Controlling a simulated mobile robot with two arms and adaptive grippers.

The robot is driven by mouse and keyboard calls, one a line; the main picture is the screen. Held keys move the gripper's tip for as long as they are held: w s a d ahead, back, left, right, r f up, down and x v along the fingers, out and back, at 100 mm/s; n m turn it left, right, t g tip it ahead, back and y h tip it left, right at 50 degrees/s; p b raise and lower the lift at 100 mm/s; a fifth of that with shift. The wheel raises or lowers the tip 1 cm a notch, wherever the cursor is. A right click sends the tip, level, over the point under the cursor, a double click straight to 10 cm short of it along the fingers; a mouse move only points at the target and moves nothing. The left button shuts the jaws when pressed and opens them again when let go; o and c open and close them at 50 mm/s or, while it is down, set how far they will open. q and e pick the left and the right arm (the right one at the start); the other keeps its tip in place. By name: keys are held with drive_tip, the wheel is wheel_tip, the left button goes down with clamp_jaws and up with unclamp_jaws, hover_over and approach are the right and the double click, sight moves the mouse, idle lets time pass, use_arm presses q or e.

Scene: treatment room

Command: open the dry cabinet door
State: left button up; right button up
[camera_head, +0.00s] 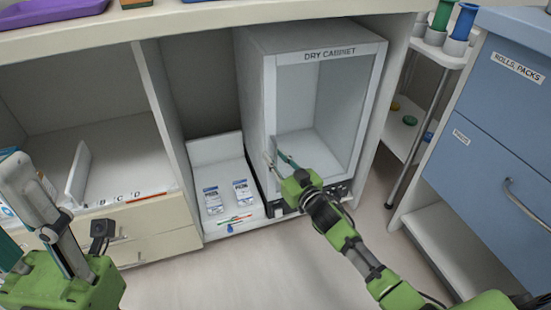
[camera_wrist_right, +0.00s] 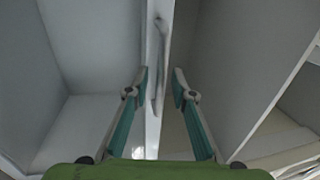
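The dry cabinet (camera_head: 256,75) is a pale grey box under the counter, with its name on the top of its front. Its white-framed door (camera_head: 376,80) looks shut, and the inside shows through it. A slim upright handle (camera_head: 269,160) is on the door's left side; it also shows in the right wrist view (camera_wrist_right: 160,60). My right gripper (camera_head: 275,163) is at this handle. In the right wrist view its fingers (camera_wrist_right: 160,85) are apart, one each side of the handle's line; contact cannot be told. My left gripper (camera_head: 18,215) is at lower left, fingers apart and empty.
A white tray unit (camera_head: 205,150) with packs stands left of the cabinet. Further left are open shelving and beige drawers (camera_head: 160,240). A white shelf trolley (camera_head: 440,60) and a blue drawer unit (camera_head: 490,150) stand at right. Floor (camera_head: 230,280) in front is clear.

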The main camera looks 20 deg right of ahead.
clamp_jaws()
